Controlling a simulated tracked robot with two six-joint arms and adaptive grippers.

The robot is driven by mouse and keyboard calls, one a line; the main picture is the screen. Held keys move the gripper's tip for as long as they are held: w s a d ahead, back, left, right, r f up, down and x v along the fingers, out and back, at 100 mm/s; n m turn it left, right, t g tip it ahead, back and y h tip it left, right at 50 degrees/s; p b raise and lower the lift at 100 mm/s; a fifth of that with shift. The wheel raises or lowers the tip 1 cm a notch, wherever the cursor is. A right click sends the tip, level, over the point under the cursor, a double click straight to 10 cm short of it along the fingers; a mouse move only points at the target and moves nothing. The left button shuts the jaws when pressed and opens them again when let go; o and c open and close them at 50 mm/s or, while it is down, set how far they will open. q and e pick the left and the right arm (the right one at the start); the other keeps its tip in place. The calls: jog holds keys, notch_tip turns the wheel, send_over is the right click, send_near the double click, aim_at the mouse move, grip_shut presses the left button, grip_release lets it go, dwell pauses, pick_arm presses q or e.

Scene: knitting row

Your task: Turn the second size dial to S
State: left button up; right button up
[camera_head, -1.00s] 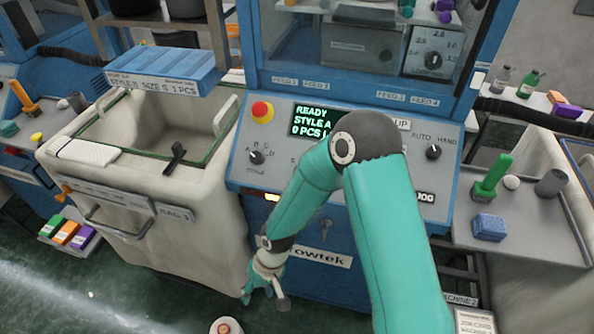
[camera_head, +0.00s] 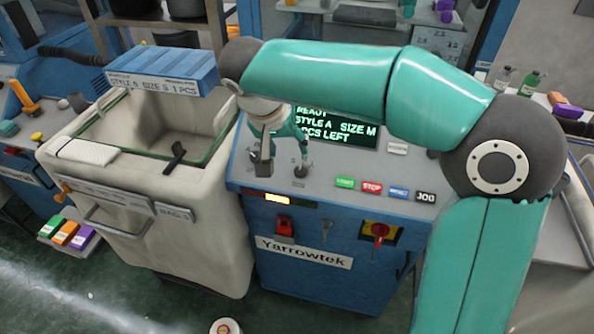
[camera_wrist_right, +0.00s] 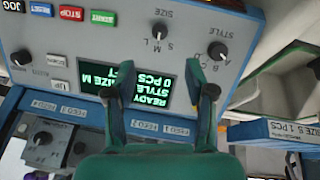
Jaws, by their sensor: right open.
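The size dial (camera_head: 300,171) is a small dark knob on the sloped control panel (camera_head: 325,170). In the right wrist view, which is upside down, the size dial (camera_wrist_right: 155,57) shows between my fingers with the letters S, M and L beside it. The green-lit screen (camera_head: 335,127) reads READY, STYLE A, SIZE M. My right gripper (camera_head: 284,160) is open and empty, with its fingers hanging over the panel near the size dial; I cannot tell whether they touch it. The style dial (camera_wrist_right: 217,50) is beside the size dial and is hidden in the head view. My left gripper is not in view.
A pale bin (camera_head: 150,230) stands left. A blue rack (camera_head: 165,72) above it is labelled style A, size S. My right arm crosses the panel's upper right.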

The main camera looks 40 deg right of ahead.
aim_at(299, 172)
jog(key=x, duration=1.3)
jog(key=shift+p, duration=0.3)
jog(key=shift+c, duration=0.4)
grip_shut()
